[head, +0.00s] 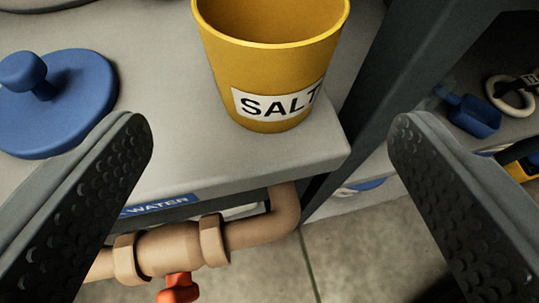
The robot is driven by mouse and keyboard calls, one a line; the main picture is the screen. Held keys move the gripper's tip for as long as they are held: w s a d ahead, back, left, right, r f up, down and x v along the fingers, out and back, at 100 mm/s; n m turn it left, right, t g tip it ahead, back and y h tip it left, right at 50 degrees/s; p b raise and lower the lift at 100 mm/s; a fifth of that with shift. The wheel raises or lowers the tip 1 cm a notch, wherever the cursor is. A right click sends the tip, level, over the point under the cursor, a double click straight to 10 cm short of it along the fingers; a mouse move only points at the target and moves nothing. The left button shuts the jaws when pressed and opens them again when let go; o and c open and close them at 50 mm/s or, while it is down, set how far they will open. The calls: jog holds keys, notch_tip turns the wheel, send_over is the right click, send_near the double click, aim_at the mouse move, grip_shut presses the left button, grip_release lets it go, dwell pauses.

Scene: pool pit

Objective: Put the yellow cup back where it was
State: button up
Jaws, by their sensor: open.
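The yellow cup (268,60) stands upright on a grey bench top (180,140), close to its front right corner. It carries a white label reading "SALT". Its open top faces up and its upper rim is partly cut off by the picture's top edge. My gripper (270,140) is open, with one dark finger at the left and one at the right. The cup shows between and beyond the fingers, and neither finger appears to touch it.
A blue round lid with a knob (65,95) lies left of the cup. A tan pipe (180,248) with a red valve handle (178,290) runs below the bench edge. A dark upright post (385,90) stands right of the cup. A blue scoop (475,115) lies on a shelf farther right.

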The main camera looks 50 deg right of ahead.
jog(key=shift+v, duration=1.05)
jog(key=s+d+r+n+t+y, duration=0.2)
jog(key=s+r+t+y, duration=0.15)
jog(key=r, duration=1.15)
jog(key=s+d+r+n+t+y, duration=0.15)
jog(key=r+t+y, duration=0.3)
jog(key=r, duration=1.05)
jog(key=s+d+r+n, duration=0.1)
jog(key=s+r+n, duration=0.1)
jog(key=s, duration=0.6)
jog(key=s+d+r+n+y, duration=0.1)
jog(key=s+d+r+n, duration=0.1)
jog(key=s+r, duration=0.3)
jog(key=s+d+r+n+t, duration=0.1)
jog(key=s+r, duration=0.3)
jog(key=s, duration=0.9)
jog(key=shift+d+r+n+y, duration=0.2)
jog(key=shift+d+n+y, duration=0.2)
jog(key=shift+n, duration=0.25)
